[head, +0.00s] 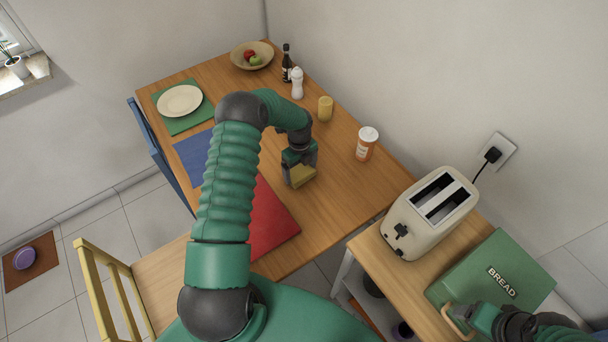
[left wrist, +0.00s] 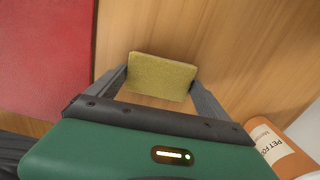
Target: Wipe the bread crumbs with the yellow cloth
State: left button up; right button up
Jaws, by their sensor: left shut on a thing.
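The yellow cloth (head: 301,177) looks like a small, flat, folded block. My left gripper (head: 299,168) is shut on it, low over the wooden table (head: 340,200), to the right of the red mat. In the left wrist view the cloth (left wrist: 162,76) sits between the two fingers (left wrist: 160,82). I cannot tell whether it touches the table. I cannot make out any bread crumbs; the gripper and cloth hide part of the tabletop. My right gripper (head: 470,318) is at the lower right by the green bread box, and its fingers are unclear.
The red mat (head: 270,222) lies left of the cloth. An orange-and-white jar (head: 366,146), a yellow cup (head: 325,109), a white shaker (head: 297,84) and a dark bottle (head: 287,66) line the wall side. A toaster (head: 425,215) and the bread box (head: 500,275) stand on a separate counter.

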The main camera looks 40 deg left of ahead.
pick_arm(q)
jog(key=shift+w+a+f+b, duration=0.1)
jog(key=shift+w+a+b, duration=0.1)
jog(key=shift+a, duration=0.3)
jog(key=shift+w+a+f+b, duration=0.1)
jog(key=shift+a+b, duration=0.05)
jog(key=shift+a, duration=0.3)
pick_arm(e)
jog(key=shift+a+f, duration=0.1)
jog(key=shift+f, duration=0.45)
pick_arm(q)
jog(key=shift+a+r, duration=0.2)
jog(key=shift+a, duration=0.1)
jog(key=shift+d+r+p, duration=0.1)
jog(key=shift+r+p, duration=2)
jog(key=shift+r, duration=0.95)
pick_arm(e)
jog(key=shift+w+v, duration=0.25)
jog(key=shift+v, duration=0.75)
jog(key=shift+w+v, duration=0.2)
jog(key=shift+v, duration=0.85)
jog(key=shift+r, duration=0.15)
pick_arm(q)
notch_tip(320, 180, up, 3)
jog(key=shift+p, duration=1.1)
pick_arm(e)
jog(key=shift+w+v, duration=0.25)
jog(key=shift+v, duration=0.8)
